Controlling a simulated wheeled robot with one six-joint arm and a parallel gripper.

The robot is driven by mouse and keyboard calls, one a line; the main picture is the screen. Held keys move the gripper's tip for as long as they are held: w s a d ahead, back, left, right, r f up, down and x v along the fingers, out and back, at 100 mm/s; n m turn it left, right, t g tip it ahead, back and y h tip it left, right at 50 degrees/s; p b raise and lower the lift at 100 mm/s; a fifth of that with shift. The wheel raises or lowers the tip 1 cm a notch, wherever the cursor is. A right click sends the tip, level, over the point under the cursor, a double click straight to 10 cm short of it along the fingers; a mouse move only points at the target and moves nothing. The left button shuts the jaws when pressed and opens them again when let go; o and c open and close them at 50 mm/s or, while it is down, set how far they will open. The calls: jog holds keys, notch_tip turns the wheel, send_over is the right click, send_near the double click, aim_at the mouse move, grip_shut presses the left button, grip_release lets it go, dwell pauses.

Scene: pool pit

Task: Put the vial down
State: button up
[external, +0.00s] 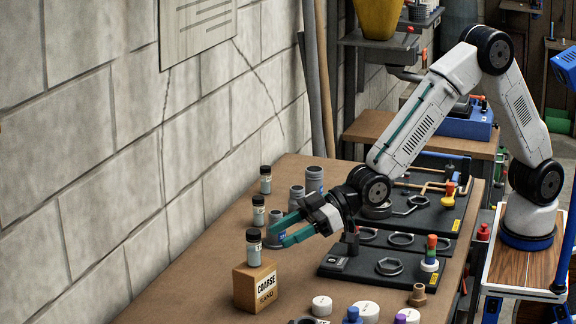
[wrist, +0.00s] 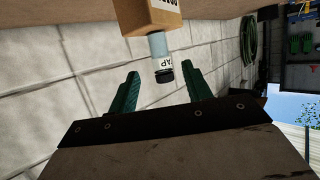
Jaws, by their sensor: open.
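A small vial (external: 253,254) with a dark cap and pale label stands upright on a brown cardboard box (external: 245,292) marked COARSE SAND. My gripper (external: 280,232) is open, its two teal fingers apart and pointing left, just to the right of the vial's upper part. The wrist view looks upside down. There the vial (wrist: 158,46), its label reading TAP, hangs from the box (wrist: 152,15) with its black cap between the lines of the open fingers (wrist: 161,80). Nothing is held in the fingers.
Two similar vials (external: 258,212) (external: 265,181) stand along the wall side of the bench (external: 190,300). Grey jars (external: 314,180) stand nearby, one partly hidden behind my fingers. Black fixture plates (external: 380,268) and white round pieces (external: 322,306) lie to the right.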

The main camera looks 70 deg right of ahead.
jog(key=s+d+r+m+g+h, duration=0.1)
jog(key=s+d+r+h, duration=0.15)
jog(key=d, duration=0.85)
jog(key=s+d+r+m+h, duration=0.2)
jog(key=s+d+r, duration=0.1)
jog(key=d, duration=0.8)
jog(key=s+d+r+m+g+h, duration=0.1)
jog(key=s+d+r+h, duration=0.15)
jog(key=d, duration=0.85)
jog(key=s+d+m+g+h, duration=0.1)
jog(key=s+d+m+g, duration=0.1)
jog(key=s+d, duration=0.7)
jog(key=s+d+m+g+h, duration=0.1)
jog(key=s+d+m+g, duration=0.2)
jog(key=s+d, duration=0.6)
jog(key=s+g, duration=0.1)
jog(key=s, duration=0.7)
jog(key=shift+s+d+f+g+h, duration=0.25)
jog(key=shift+s+d+g+h, duration=0.05)
jog(key=shift+s+h, duration=0.1)
